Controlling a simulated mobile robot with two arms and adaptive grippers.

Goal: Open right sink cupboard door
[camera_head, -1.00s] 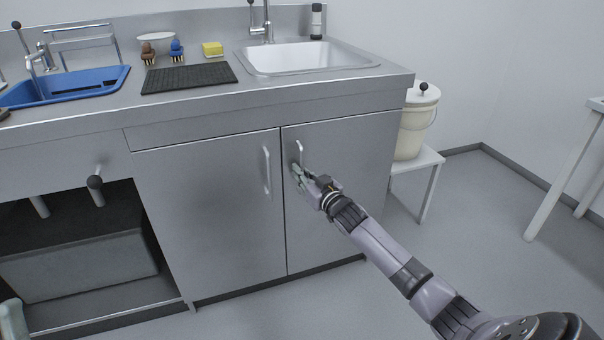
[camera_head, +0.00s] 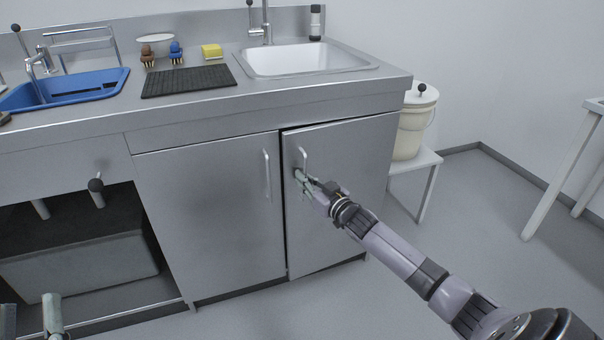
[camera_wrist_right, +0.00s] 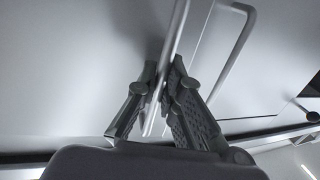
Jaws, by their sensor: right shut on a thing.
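The right sink cupboard door (camera_head: 345,190) is grey metal and stands slightly ajar, with a dark gap along its top and left edge. Its upright bar handle (camera_head: 302,157) is near its upper left. My right gripper (camera_head: 300,177) is shut on the lower part of this handle. In the right wrist view the fingers (camera_wrist_right: 160,85) close around the handle bar (camera_wrist_right: 176,38). The left cupboard door (camera_head: 212,220) is closed and has its own handle (camera_head: 267,175). Only a small piece of my left gripper (camera_head: 53,314) shows at the bottom left, so its opening is unclear.
A white bucket (camera_head: 412,125) stands on a small stool (camera_head: 432,158) just right of the cupboard. A white table leg (camera_head: 562,178) stands farther right. The floor (camera_head: 465,225) in front is clear. The counter holds a sink (camera_head: 305,60) and black mat (camera_head: 188,81).

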